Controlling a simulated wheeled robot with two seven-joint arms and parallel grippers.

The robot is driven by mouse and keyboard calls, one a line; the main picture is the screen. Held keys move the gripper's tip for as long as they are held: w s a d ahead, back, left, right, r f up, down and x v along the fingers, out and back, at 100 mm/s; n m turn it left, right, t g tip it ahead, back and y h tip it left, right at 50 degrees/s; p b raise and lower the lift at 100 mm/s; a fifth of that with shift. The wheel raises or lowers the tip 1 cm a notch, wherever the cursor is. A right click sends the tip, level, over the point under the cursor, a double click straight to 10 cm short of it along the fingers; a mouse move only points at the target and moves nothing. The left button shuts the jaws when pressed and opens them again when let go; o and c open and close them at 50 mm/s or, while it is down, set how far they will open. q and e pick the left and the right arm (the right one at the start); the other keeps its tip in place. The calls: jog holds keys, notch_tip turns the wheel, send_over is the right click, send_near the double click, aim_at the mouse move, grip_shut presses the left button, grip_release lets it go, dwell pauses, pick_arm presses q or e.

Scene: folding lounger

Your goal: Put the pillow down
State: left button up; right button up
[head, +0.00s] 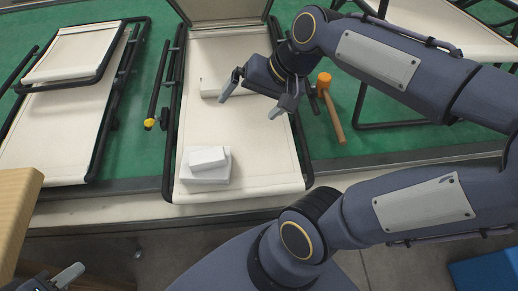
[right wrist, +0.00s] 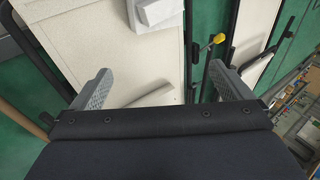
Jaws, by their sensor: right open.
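A folding lounger with cream fabric and a black frame (head: 250,160) lies in the middle of the head view. A white pillow-like block (head: 212,86) lies on its fabric, partly hidden by my right gripper (head: 248,108). In the right wrist view this block (right wrist: 152,96) shows between the open fingers of the right gripper (right wrist: 160,72), apart from both. Two white blocks (head: 207,164) are stacked nearer me on the lounger; they also show in the right wrist view (right wrist: 158,12). My left gripper (head: 68,276) is mostly cut off at the lower left.
An orange-headed mallet (head: 333,112) lies right of the lounger on the green surface (head: 150,60). A black bar with a yellow end (head: 150,122) lies left of it. Other loungers stand at left (head: 60,110) and upper right (head: 450,35). Bare fabric surrounds the stacked blocks.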

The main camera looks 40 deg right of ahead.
jog(key=s+a+f+n+t, duration=0.1)
jog(key=s+a+f+n, duration=0.3)
jog(key=s, duration=0.4)
jog(key=shift+s+a+f+n, duration=0.15)
jog(key=shift+a+f+n, duration=0.25)
jog(key=shift+n, duration=0.5)
